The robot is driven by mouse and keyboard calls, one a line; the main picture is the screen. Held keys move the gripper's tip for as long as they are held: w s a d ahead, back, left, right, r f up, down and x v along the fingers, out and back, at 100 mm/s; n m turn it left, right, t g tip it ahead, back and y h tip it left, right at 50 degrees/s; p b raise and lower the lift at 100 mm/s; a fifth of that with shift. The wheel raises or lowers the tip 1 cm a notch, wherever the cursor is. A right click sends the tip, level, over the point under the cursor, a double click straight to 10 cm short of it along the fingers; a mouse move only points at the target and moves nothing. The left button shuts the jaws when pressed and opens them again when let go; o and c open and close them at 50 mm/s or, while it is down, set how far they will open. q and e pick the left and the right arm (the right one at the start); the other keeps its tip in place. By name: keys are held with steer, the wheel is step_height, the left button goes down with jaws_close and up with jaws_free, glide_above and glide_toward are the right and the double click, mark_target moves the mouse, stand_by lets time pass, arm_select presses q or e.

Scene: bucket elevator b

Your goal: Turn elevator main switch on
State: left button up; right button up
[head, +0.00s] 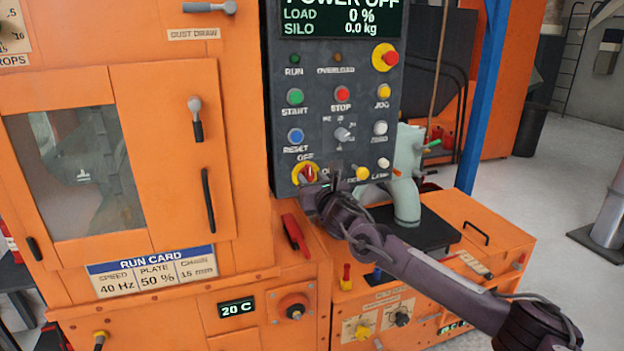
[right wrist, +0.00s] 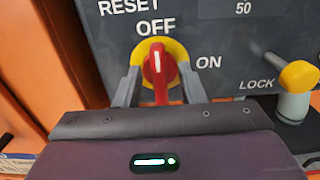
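The main switch is a red rotary handle on a yellow disc (head: 305,173) at the lower left of the dark control panel (head: 325,112). In the right wrist view the red handle (right wrist: 158,70) stands upright, its white mark pointing up at OFF; ON is printed to its right. My right gripper (head: 314,187) is at the switch. In the right wrist view its two grey fingers (right wrist: 158,84) stand on either side of the handle, with visible gaps, so it looks open. The display (head: 338,18) reads POWER OFF. My left gripper is out of view.
A yellow-topped lock knob (right wrist: 297,78) sticks out right of the switch. Several buttons and a selector (head: 343,134) sit above it on the panel. A red-handled tool (head: 295,234) lies below the panel. An orange cabinet (head: 230,130) stands close on the left.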

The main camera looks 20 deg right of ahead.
steer(key=shift+w+a, duration=0.1)
jaws_close()
